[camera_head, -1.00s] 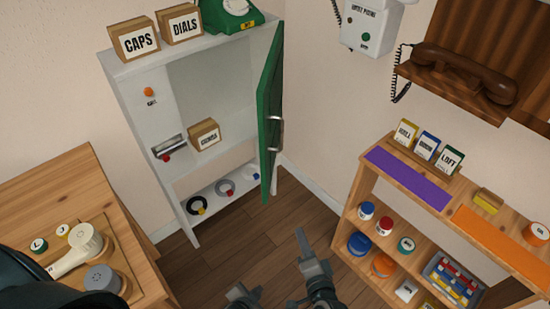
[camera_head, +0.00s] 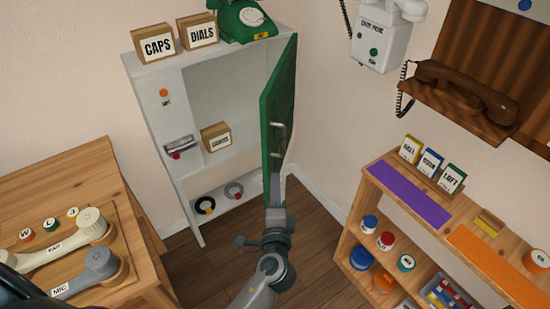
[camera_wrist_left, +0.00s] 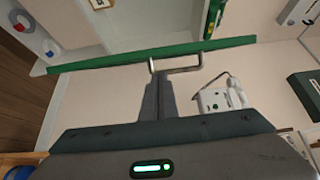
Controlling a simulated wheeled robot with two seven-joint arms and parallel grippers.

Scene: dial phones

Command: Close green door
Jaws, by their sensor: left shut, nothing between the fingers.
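The green door (camera_head: 279,103) stands open on the right side of the white cabinet (camera_head: 142,82), with its silver handle (camera_head: 277,139) facing right. In the left wrist view the door (camera_wrist_left: 120,58) runs across as a green edge, with the handle (camera_wrist_left: 183,69) just beyond the fingertips. My left gripper (camera_head: 275,180) is shut and empty, its tips just below the handle in the head view. In the wrist view its fingers (camera_wrist_left: 156,88) reach up to the handle's left part; I cannot tell whether they touch. My right gripper is not in view.
A wooden shelf unit (camera_head: 375,194) stands at the right, and a wooden desk with handsets (camera_head: 80,235) at the left. Floor (camera_head: 225,255) shows between them.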

